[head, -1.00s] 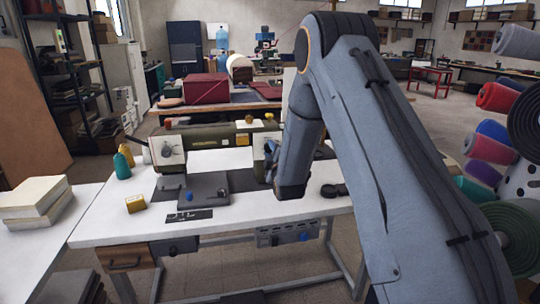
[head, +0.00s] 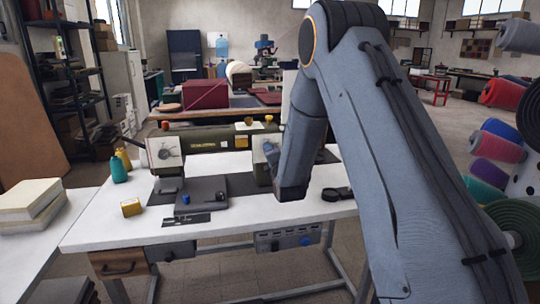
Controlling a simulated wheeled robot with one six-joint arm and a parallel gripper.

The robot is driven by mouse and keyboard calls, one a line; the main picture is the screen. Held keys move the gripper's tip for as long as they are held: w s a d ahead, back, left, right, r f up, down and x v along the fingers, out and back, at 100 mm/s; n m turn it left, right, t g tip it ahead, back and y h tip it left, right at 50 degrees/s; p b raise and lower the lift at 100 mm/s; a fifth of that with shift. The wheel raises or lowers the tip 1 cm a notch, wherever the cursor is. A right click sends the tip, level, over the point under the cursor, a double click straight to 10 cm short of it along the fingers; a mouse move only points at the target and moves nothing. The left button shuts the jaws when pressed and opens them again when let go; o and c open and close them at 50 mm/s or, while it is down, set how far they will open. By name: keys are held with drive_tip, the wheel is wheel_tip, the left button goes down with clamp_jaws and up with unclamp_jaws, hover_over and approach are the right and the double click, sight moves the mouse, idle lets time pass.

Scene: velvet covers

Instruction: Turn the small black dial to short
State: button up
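An olive-green sewing machine (head: 205,142) stands on the white table. A round dark dial (head: 166,153) is on the pale plate at its left end. Another pale plate (head: 259,150) is on its right end, partly covered by my gripper (head: 268,153). My gripper is small and dark at the end of the grey arm, close to that right plate. I cannot tell if it touches, or if its fingers are open. I cannot make out a small black dial there or any "short" marking; the gripper and arm hide part of that end.
A black round object (head: 331,194) is right of the arm. A grey control box (head: 287,239) with a blue knob hangs under the front edge.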

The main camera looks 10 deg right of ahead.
idle(0.5)
drive_tip(key=o, duration=1)
drive_tip(key=shift+o, duration=0.2)
drive_tip(key=s+b, duration=0.1)
drive_tip(key=s, duration=0.7)
